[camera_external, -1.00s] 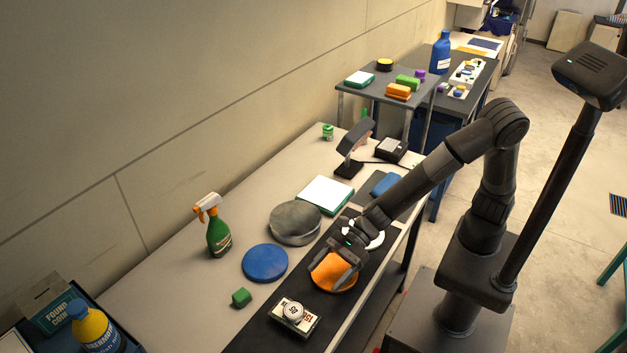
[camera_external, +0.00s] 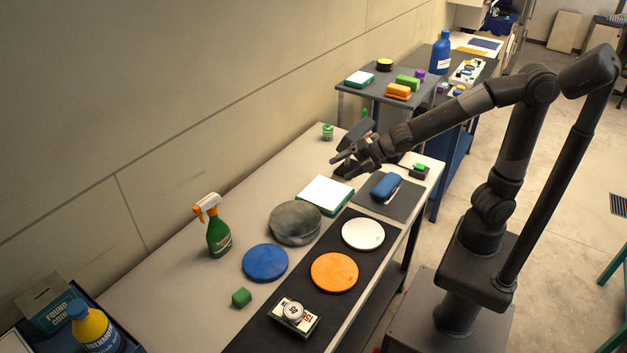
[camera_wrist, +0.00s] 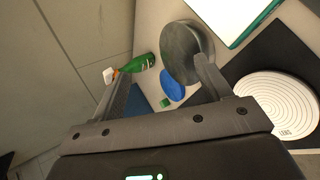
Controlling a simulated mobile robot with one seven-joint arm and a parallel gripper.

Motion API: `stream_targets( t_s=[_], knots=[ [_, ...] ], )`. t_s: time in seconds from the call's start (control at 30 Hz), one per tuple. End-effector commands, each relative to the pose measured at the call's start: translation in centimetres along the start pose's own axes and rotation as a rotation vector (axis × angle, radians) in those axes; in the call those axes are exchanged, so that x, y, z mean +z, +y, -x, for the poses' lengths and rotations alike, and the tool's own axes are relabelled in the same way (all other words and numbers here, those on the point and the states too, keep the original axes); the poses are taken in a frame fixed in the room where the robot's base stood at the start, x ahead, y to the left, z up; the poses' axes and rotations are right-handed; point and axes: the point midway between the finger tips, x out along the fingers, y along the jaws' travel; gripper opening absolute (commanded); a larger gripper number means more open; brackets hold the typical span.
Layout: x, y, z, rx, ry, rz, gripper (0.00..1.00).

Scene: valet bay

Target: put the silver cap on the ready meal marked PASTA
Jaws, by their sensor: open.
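A grey round disc (camera_external: 295,223) lies on the pale bench; it also shows in the wrist view (camera_wrist: 183,52). I cannot tell whether it is the silver cap. A white ringed disc (camera_external: 363,233) and an orange disc (camera_external: 334,272) lie on the dark mat. The white disc shows in the wrist view (camera_wrist: 272,105) with small lettering that does not look like PASTA. I see no readable PASTA label.
A blue disc (camera_external: 265,263), green block (camera_external: 241,297), spray bottle (camera_external: 218,232) and white-topped green box (camera_external: 325,194) stand on the bench. A labelled box with a round top piece (camera_external: 294,315) is at the mat's near end. A blue case (camera_external: 385,187) lies on a dark sheet.

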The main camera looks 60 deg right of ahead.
Motion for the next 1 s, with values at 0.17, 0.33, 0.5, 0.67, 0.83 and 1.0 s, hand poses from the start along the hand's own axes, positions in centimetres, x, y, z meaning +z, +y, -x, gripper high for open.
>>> stream_targets(
  t_s=[0.17, 0.33, 0.5, 0.67, 0.83, 1.0],
  knots=[
    [6.4, -4.1, 6.9, -0.104, -0.154, -0.559, 0.71],
    [9.0, -8.6, 13.6, -0.164, -0.305, -1.076, 0.71],
    [8.9, -12.9, 19.7, -0.188, -0.466, -1.561, 0.71],
    [7.5, -15.8, 23.6, -0.186, -0.590, -1.898, 0.71],
    [6.3, -17.2, 25.2, -0.181, -0.659, -2.066, 0.71],
    [6.1, -17.4, 25.4, -0.181, -0.670, -2.093, 0.71]
  ],
)
